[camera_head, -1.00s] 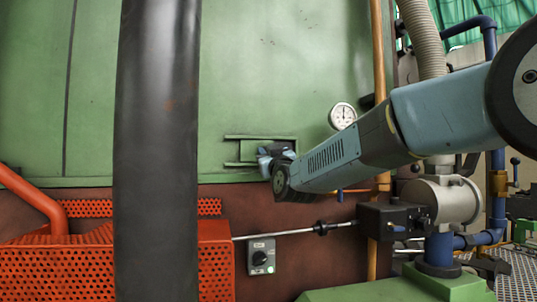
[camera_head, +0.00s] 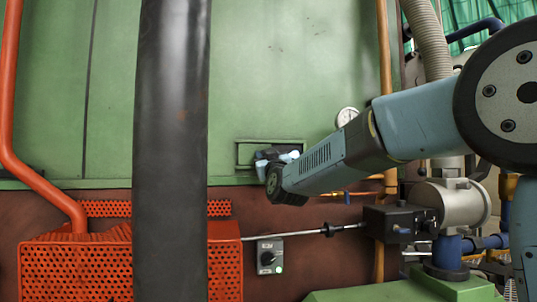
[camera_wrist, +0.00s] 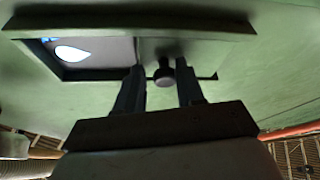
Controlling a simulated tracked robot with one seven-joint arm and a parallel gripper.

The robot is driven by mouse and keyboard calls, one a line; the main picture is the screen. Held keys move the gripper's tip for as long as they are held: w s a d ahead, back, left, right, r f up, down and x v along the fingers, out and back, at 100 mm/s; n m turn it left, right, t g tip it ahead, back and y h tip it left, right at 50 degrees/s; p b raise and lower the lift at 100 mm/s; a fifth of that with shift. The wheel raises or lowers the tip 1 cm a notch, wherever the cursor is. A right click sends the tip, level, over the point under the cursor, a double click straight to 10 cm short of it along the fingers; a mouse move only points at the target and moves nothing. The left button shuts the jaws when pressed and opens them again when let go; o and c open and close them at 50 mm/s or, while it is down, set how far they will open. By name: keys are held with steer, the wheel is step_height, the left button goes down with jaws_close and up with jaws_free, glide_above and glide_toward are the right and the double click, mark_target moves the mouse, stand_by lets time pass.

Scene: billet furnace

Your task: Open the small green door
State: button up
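The small green door (camera_wrist: 205,50) sits in a slotted frame in the green furnace wall. In the wrist view, an opening (camera_wrist: 100,52) shows beside it on the left, with a pale surface and a bright bluish patch inside. A dark round knob (camera_wrist: 165,75) stands out between the fingers of my gripper (camera_wrist: 160,90). The fingers are apart, one on each side of the knob, with gaps visible. In the head view, my gripper (camera_head: 272,158) covers much of the door frame (camera_head: 270,141); the knob is hidden there.
A dark vertical column (camera_head: 172,150) blocks part of the head view. An orange perforated box (camera_head: 75,270) and orange pipe (camera_head: 45,185) are at left. A switch box (camera_head: 269,258), a rod (camera_head: 300,234) and a gauge (camera_head: 346,116) are near my arm.

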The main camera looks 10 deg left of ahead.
steer(key=v, duration=1.4)
steer(key=shift+s+r, duration=0.2)
steer(key=shift+s, duration=0.1)
steer(key=shift+w+a, duration=0.1)
steer(key=shift+a, duration=0.1)
steer(key=shift+d, duration=0.1)
